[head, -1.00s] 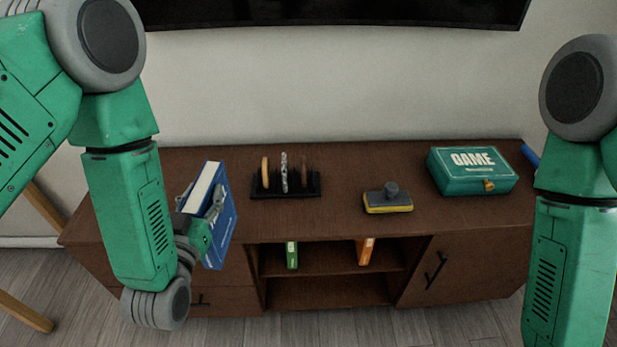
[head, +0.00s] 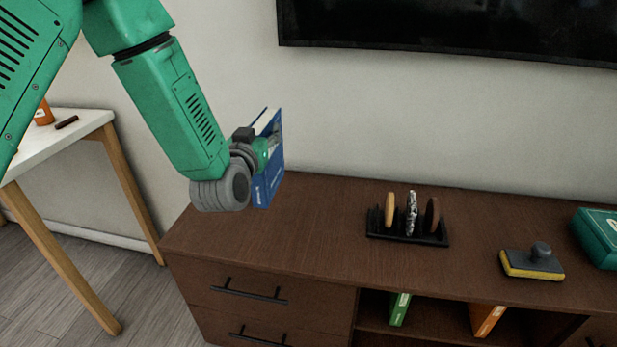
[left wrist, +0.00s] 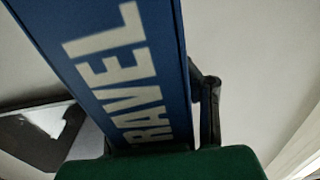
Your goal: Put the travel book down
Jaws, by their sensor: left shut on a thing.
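The travel book (head: 267,183) is blue with pale pages. My left gripper (head: 268,150) is shut on it and holds it upright, slightly tilted, over the left end of the brown cabinet (head: 310,225). I cannot tell whether the book's lower edge touches the cabinet top. In the left wrist view the book's spine (left wrist: 115,70) fills much of the picture, with large pale letters "RAVEL" showing. A dark finger of the left gripper (left wrist: 208,105) lies along the book's right side. My right gripper is not in view.
A black rack (head: 408,232) with upright slim items stands right of the book. A yellow-and-grey eraser-like block (head: 532,262) and a teal box (head: 598,237) are further right. A white table (head: 62,138) stands at left. The cabinet top's left part is clear.

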